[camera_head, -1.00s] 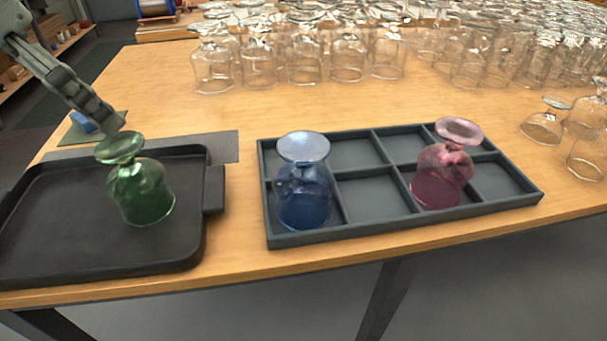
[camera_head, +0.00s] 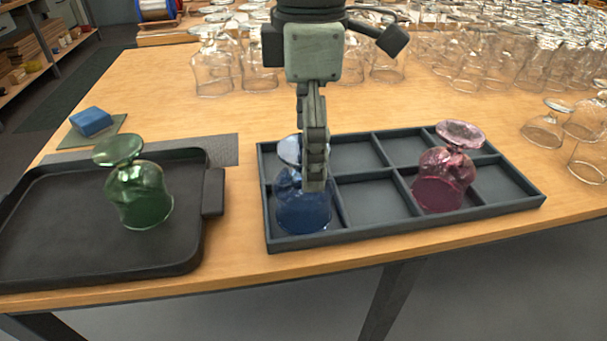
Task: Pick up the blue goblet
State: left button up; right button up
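The blue goblet (camera_head: 300,212) stands upside down, foot up, in the front left compartment of the grey divided tray (camera_head: 400,226). My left gripper (camera_head: 314,186) comes down from the top of the view, in front of the goblet's stem and right part of its foot. Its fingers are seen edge-on and overlap, so their gap is hidden. I cannot tell whether they touch the goblet. My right gripper is not in view.
A green goblet (camera_head: 140,195) stands upside down on the black tray (camera_head: 90,262) at left. A red goblet (camera_head: 443,180) stands in the divided tray's right part. Many clear glasses (camera_head: 480,55) crowd the back. A blue block (camera_head: 91,121) lies at far left.

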pick_arm(q)
jog(key=f, duration=0.3)
jog(key=shift+a+f, duration=0.2)
jog(key=shift+f, duration=0.2)
jog(key=shift+f+p, duration=0.3)
jog(key=shift+f, duration=0.2)
jog(key=c, duration=1.5)
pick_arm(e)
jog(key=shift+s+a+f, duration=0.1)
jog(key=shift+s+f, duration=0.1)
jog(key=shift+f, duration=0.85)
pick_arm(q)
jog(key=shift+o, duration=0.2)
jog(key=shift+r, duration=0.15)
